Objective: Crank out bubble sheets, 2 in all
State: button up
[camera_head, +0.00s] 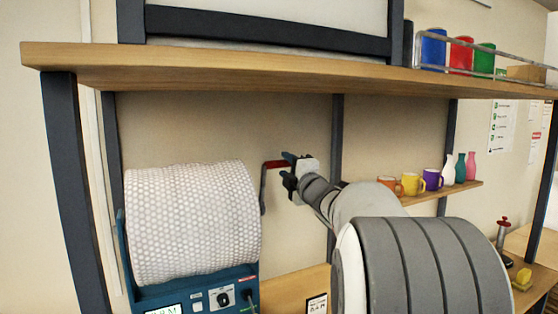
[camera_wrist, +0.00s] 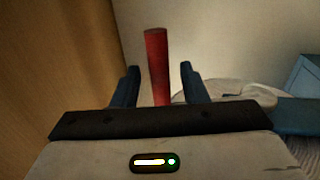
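A large roll of white bubble wrap (camera_head: 190,222) sits in a teal dispenser (camera_head: 185,296) at the lower left. A crank with a red handle (camera_head: 271,165) stands at the roll's right side, its handle at the top and its dark arm (camera_head: 263,193) running down. My gripper (camera_head: 286,170) is at the handle's right end. In the wrist view the red handle (camera_wrist: 156,60) stands between my two blue fingers (camera_wrist: 160,78), with a gap visible on each side. The gripper is open. No cut sheet is visible, and the roll's underside is hidden.
A wooden shelf (camera_head: 250,70) runs above the roll and arm, with dark posts (camera_head: 66,180) at the sides. Colored mugs (camera_head: 411,183) and vases (camera_head: 460,168) stand on a lower shelf at right. The dispenser has a small display (camera_head: 165,310), cut off below.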

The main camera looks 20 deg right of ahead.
jog(key=shift+x, duration=1.15)
